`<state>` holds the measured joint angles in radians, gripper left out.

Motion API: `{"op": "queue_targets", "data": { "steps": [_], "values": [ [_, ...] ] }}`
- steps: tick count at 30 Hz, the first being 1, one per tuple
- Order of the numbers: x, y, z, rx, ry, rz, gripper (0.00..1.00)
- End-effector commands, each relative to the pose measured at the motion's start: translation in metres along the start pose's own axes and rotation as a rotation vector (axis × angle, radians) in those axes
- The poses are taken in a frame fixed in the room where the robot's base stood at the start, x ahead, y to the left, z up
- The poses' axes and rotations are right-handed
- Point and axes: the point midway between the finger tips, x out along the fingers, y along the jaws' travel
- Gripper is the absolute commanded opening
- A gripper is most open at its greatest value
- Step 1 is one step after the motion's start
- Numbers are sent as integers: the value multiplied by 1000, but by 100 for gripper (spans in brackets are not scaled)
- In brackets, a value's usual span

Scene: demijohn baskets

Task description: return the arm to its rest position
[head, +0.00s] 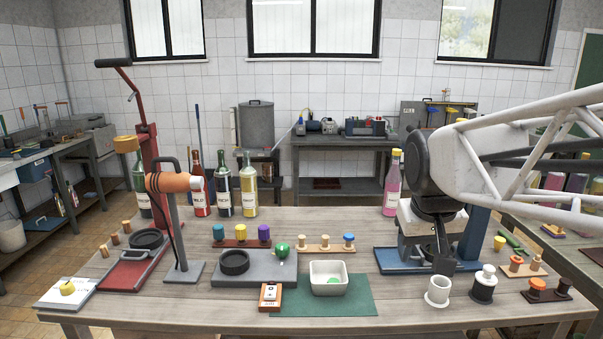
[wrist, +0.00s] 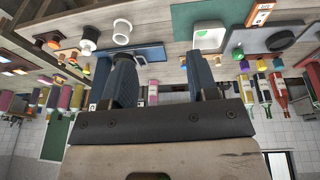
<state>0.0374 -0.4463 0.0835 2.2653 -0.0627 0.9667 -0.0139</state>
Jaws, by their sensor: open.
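My gripper (head: 441,262) hangs at the right of the bench in the head view, in front of a blue-based stand (head: 384,260) that it partly hides. It points down toward the bench top, and I cannot tell its exact height. In the wrist view my gripper (wrist: 162,82) shows two dark fingers well apart with nothing between them. The wrist picture is upside down, with the bench along its top. A pink bottle (head: 392,184) stands left of my arm.
A white cup (head: 438,291) and a black-and-white jar (head: 484,284) stand close in front of my gripper. A white tray (head: 328,278) lies on a green mat (head: 355,301) to the left. A red lever stand (head: 146,190) and several bottles are farther left.

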Motion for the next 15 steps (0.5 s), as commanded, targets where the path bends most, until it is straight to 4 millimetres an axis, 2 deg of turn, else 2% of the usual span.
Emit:
{"op": "queue_targets", "data": {
  "steps": [1,9,15],
  "values": [
    [4,-4,19,2,-3,-6,54],
    [32,-19,105,19,-25,-34,54],
    [48,-25,145,28,-35,-47,54]
  ]
}}
